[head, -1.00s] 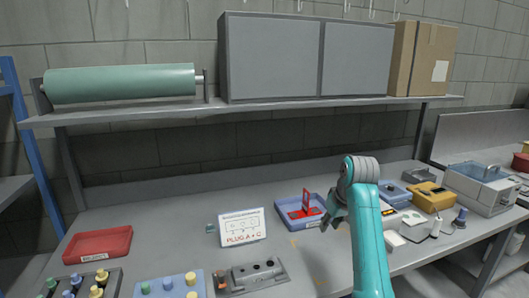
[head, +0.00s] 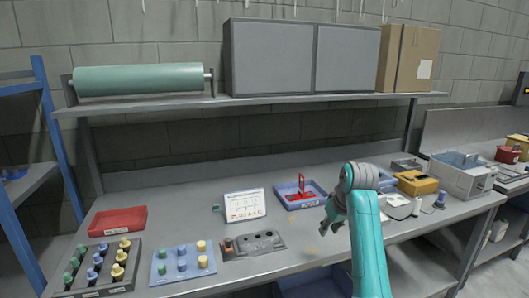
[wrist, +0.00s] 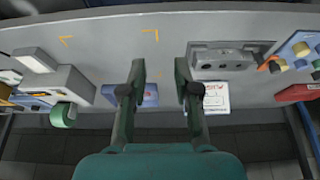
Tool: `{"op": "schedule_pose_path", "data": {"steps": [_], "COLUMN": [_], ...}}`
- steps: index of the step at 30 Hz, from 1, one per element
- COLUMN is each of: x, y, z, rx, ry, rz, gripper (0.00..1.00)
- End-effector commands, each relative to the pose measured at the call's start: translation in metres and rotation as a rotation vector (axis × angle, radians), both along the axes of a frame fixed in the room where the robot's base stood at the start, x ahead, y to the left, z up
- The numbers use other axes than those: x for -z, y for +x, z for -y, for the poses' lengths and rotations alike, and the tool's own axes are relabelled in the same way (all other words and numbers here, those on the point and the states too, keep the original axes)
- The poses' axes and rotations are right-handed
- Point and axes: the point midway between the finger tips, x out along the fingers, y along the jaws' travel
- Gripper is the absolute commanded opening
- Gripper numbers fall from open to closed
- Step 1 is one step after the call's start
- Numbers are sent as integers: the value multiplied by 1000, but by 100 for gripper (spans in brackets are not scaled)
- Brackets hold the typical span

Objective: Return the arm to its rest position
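My teal arm rises at the right of the head view, and my gripper (head: 327,228) hangs at its end above the workbench (head: 300,243), left of the arm. In the wrist view my gripper (wrist: 159,88) has its two dark fingers spread apart with nothing between them, so it is open and empty. The fingers are above the bench, apart from the things on it. A blue tray with a red piece (head: 300,191) stands behind the gripper. A grey fixture block (head: 254,245) lies to its left.
A sign card (head: 245,205), a red tray (head: 117,220), a rack of coloured plugs (head: 100,266) and a blue plug board (head: 182,264) stand to the left. A yellow device (head: 416,183) and a grey-blue box (head: 462,175) are at the right. A shelf (head: 250,102) spans above the bench.

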Motion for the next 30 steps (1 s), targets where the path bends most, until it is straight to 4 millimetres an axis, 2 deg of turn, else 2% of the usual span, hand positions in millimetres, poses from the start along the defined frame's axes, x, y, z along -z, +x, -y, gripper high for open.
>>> {"op": "schedule_pose_path", "data": {"steps": [8,14,20,24,30], "x": [37,76,135,186,248], "y": [-5,-14,-34,-58,-103], "z": [-1,-3,-4,-6,-8], "rx": [15,34,64,90,127], "ry": [5,10,17,23,32], "rz": [25,55,100,149,219], "gripper": [31,31,31,31,31]}}
